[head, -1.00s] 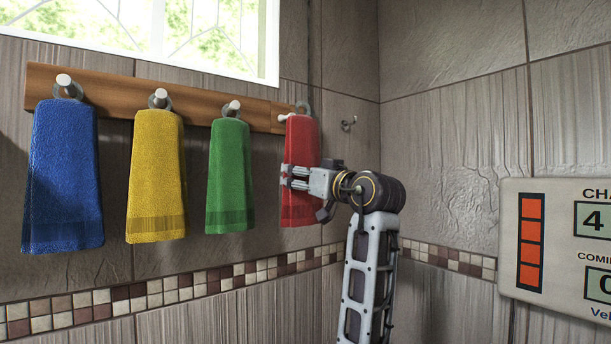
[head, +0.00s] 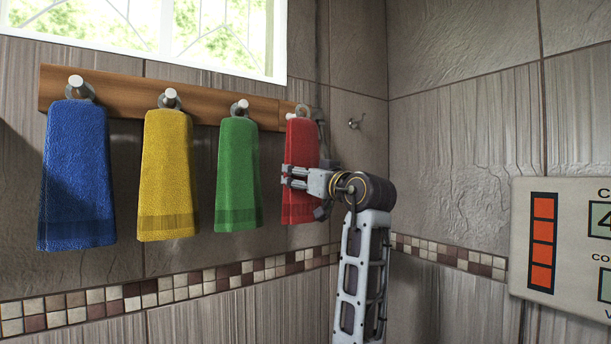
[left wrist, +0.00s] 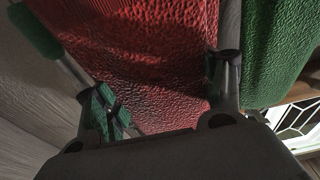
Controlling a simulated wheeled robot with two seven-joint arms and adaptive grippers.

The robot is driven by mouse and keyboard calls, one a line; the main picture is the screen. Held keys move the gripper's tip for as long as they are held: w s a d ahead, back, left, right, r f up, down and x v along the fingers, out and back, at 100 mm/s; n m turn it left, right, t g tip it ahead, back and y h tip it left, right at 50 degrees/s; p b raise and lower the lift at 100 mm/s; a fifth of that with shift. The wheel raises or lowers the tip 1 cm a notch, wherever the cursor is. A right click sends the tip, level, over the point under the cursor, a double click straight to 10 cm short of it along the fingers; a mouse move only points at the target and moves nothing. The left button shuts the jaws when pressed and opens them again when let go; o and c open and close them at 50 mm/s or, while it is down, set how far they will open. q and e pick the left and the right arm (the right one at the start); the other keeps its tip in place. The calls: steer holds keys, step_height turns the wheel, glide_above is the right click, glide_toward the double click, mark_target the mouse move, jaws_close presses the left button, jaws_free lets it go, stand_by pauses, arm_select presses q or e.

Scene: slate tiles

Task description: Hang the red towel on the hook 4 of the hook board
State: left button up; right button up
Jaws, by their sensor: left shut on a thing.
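The red towel (head: 300,155) hangs at the right end of the wooden hook board (head: 140,100). My left gripper (head: 287,177) is shut on its lower half from the right. In the left wrist view the red towel (left wrist: 150,60) fills the space between the fingers of my left gripper (left wrist: 165,95). The pale tip of hook 4 (head: 291,116) shows at the towel's top left, with a grey ring (head: 303,110) close behind. I cannot tell whether the towel's loop is around the hook. My right gripper is not in view.
The blue towel (head: 76,175), yellow towel (head: 167,175) and green towel (head: 238,175) hang on the other hooks. A panel with orange bars (head: 525,240) stands at the right.

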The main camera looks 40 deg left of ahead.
arm_select(q)
steer(key=shift+w+a+f, duration=0.1)
steer(key=shift+w+a, duration=0.1)
steer(key=shift+a, duration=0.45)
steer(key=shift+w+a+f, duration=0.1)
steer(key=shift+w+a, duration=0.05)
steer(key=shift+a, duration=0.5)
steer(key=shift+w+a+f, duration=0.1)
steer(key=shift+w+a, duration=0.1)
steer(key=shift+a, duration=0.55)
steer(key=o, duration=1.1)
steer(key=shift+o, duration=0.2)
steer(key=v, duration=1.2)
